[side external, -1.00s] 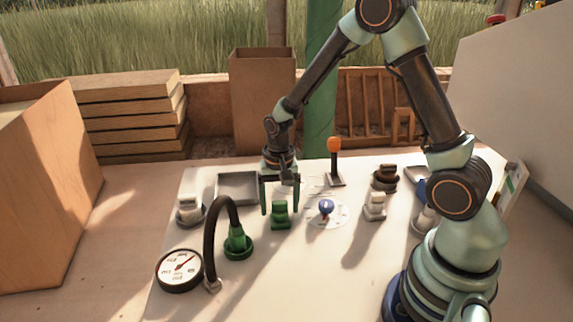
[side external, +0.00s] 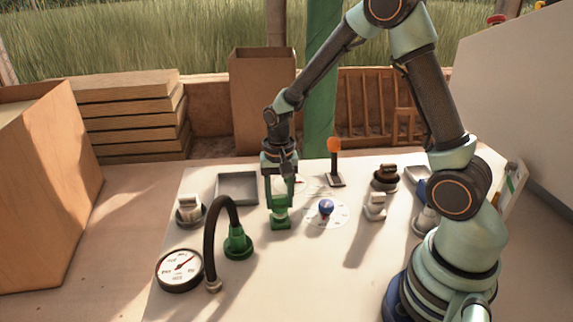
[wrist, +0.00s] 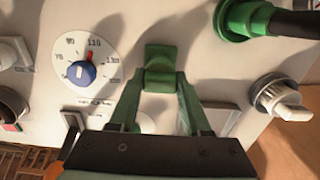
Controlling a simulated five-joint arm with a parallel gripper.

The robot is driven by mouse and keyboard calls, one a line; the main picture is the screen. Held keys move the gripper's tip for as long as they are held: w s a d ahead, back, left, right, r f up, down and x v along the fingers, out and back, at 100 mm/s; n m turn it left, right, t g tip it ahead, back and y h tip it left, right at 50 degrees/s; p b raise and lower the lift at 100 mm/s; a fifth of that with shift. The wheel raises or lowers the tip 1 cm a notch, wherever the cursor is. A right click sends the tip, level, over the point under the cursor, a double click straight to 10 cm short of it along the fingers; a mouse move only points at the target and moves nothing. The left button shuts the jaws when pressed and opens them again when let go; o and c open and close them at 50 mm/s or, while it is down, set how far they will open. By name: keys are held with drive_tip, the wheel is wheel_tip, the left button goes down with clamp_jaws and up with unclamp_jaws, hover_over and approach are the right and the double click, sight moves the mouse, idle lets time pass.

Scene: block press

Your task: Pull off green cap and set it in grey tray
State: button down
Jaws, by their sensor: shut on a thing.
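The green cap (wrist: 160,78) is a small blocky piece, seen between my fingertips in the wrist view. My gripper (side external: 280,204) points straight down with its two green fingers shut on the cap. In the side view the fingers hide most of it. A green block-like lower part (side external: 280,223) shows beneath the fingers, with a pale patch above it. I cannot tell whether the cap is apart from what lies under it. The empty grey tray (side external: 237,188) lies behind and left of the gripper. Part of it shows beside a finger in the wrist view (wrist: 230,118).
A blue knob on a white dial (side external: 326,208) is close on the right. A black hose with a green plug (side external: 238,244) and a gauge (side external: 180,269) stand at front left. An orange-topped lever (side external: 334,158) rises behind. White fittings (side external: 375,207) stand right.

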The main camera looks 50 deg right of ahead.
drive_tip(key=shift+r, duration=2.1)
drive_tip(key=shift+w, duration=0.15)
drive_tip(key=w+d+r, duration=0.1)
drive_tip(key=w+r, duration=0.4)
drive_tip(key=w, duration=0.6)
wheel_tip(320, 180, up, 7)
hover_over(237, 190)
wheel_tip(237, 190, down, 20)
drive_tip(key=shift+r, duration=0.2)
drive_tip(key=shift+f, duration=0.55)
drive_tip(key=shift+c, duration=1.8)
unclamp_jaws()
